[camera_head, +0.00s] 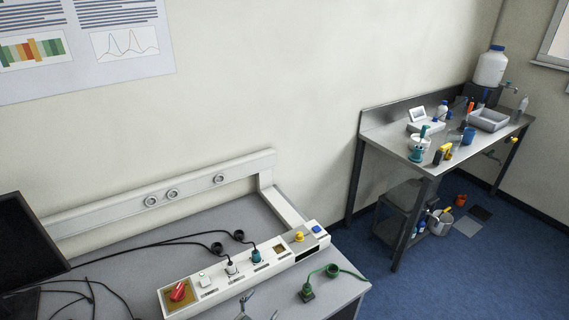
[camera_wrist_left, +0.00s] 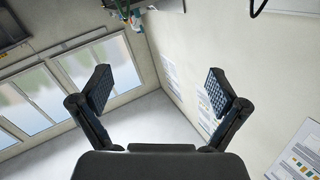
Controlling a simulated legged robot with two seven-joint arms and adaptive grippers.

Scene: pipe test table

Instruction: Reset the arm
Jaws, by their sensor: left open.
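My left gripper (camera_head: 262,303) shows only as small grey finger parts at the bottom edge of the head view, in front of the white socket panel (camera_head: 240,266). In the left wrist view its two dark padded fingers (camera_wrist_left: 160,84) stand wide apart with nothing between them. The rest of my left arm is out of the picture. My right gripper is not in either view.
The panel holds a red switch (camera_head: 179,291) and plugs with black cables on a grey table (camera_head: 205,225). A green cable with a plug (camera_head: 308,291) lies at right. A monitor (camera_head: 28,245) stands at left. A steel bench (camera_head: 385,133) with bottles stands at back right.

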